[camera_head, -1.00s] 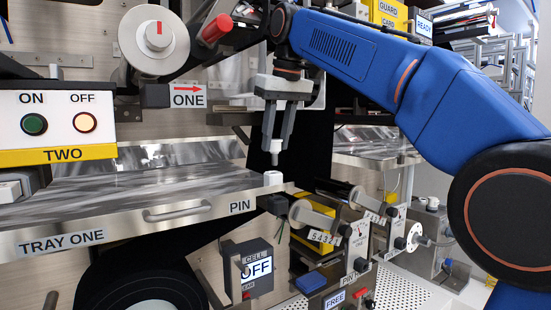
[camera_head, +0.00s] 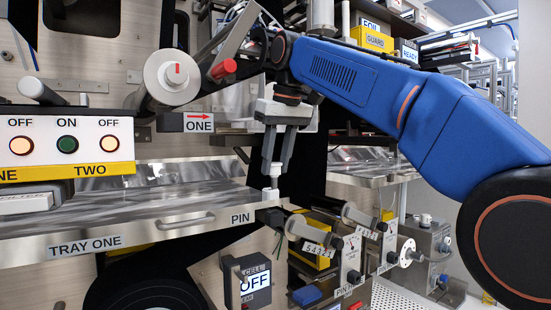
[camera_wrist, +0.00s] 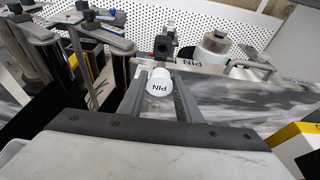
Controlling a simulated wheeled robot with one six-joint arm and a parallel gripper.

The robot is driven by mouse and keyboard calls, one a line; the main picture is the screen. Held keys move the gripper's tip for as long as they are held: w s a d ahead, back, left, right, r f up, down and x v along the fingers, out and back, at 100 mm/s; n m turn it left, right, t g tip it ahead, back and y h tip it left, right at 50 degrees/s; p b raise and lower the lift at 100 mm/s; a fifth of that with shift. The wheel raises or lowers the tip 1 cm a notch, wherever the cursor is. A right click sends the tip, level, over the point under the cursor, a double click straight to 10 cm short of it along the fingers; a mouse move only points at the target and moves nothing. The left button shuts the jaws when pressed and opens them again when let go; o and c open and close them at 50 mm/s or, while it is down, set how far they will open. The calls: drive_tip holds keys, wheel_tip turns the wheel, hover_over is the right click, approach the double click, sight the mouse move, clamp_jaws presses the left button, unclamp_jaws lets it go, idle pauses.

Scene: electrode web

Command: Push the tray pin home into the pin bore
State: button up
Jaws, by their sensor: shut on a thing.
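The white tray pin (camera_head: 273,171) is held between the fingertips of my gripper (camera_head: 273,168), which points down over the right front corner of tray one (camera_head: 160,228). Directly below the pin, a white collar (camera_head: 270,194) stands at the tray corner near the PIN label (camera_head: 241,217). The pin's lower end meets or nearly meets this collar. The bore opening is hidden, so I cannot tell how deep the pin sits.
A control box (camera_head: 68,143) with lit OFF buttons stands at the left. A white roller with a red mark (camera_head: 174,77) is up and left of my gripper. Levers and boxes (camera_head: 330,243) sit below right of the tray corner.

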drive_tip(key=shift+f, duration=2.35)
drive_tip(key=shift+f, duration=2.1)
drive_tip(key=o, duration=1.3)
drive_tip(key=shift+c, duration=0.2)
approach(277, 175)
drive_tip(key=shift+s+d+r, duration=0.45)
drive_tip(key=shift+s+r, duration=0.05)
drive_tip(key=shift+r, duration=0.25)
